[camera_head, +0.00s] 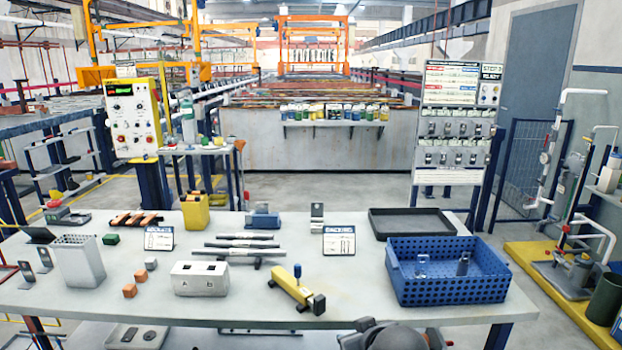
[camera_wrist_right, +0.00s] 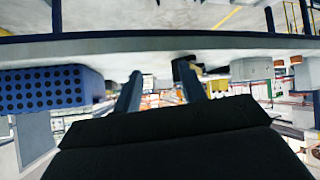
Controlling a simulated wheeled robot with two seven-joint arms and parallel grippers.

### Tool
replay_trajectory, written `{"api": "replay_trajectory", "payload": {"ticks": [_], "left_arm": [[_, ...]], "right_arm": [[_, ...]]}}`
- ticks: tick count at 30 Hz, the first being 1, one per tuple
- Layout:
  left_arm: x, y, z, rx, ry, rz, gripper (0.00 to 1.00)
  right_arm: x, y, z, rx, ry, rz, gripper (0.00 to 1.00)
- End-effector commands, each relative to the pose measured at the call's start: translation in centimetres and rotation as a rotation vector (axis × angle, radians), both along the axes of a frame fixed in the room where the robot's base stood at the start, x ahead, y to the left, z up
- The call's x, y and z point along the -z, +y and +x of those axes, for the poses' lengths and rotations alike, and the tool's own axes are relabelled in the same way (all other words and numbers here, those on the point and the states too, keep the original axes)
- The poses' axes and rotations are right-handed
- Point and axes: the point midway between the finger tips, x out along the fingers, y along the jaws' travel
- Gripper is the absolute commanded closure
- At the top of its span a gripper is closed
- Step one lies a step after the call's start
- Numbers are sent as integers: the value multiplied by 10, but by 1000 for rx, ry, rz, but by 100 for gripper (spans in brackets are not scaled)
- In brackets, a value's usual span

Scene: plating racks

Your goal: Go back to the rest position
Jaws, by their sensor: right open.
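My right gripper (camera_wrist_right: 158,88) shows in the right wrist view, its two dark fingers apart with nothing between them. That view is turned over, and the table's front edge (camera_wrist_right: 160,42) runs across above the fingers. The gripper appears to be in front of the table, clear of the objects on it. In the head view I cannot clearly make out the right gripper's fingers. My left gripper is not in view.
The table (camera_head: 350,292) holds a blue perforated crate (camera_head: 450,290) with metal pieces at right, a black tray (camera_head: 410,223), a yellow tool (camera_head: 290,285), a white block marked A and B (camera_head: 199,279), and a grey bin (camera_head: 78,262) at left.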

Motion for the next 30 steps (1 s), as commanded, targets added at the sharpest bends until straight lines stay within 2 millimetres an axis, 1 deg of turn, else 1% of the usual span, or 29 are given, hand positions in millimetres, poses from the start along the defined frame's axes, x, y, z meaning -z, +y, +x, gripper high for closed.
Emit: {"api": "replay_trajectory", "payload": {"ticks": [1,3,8,12,14,15,17,18,20,24,27,30], "left_arm": [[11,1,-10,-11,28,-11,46],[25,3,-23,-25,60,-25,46],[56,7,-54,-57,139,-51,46],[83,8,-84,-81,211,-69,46],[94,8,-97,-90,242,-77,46],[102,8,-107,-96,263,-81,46],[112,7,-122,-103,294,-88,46],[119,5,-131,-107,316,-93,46],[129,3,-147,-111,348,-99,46],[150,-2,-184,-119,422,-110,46],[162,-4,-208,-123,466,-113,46],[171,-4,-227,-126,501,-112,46]], "right_arm": [[19,-6,-10,12,38,3,58],[42,-14,-22,28,84,6,58],[94,-29,-56,60,191,7,58],[137,-39,-90,82,287,6,58],[154,-43,-107,90,328,5,58],[166,-44,-118,95,355,4,58],[182,-46,-136,99,395,2,58],[192,-47,-149,101,423,2,58],[207,-47,-168,103,464,1,58],[239,-47,-216,103,559,-3,58],[256,-46,-247,103,617,-5,58],[268,-46,-271,103,662,-7,58]]}}
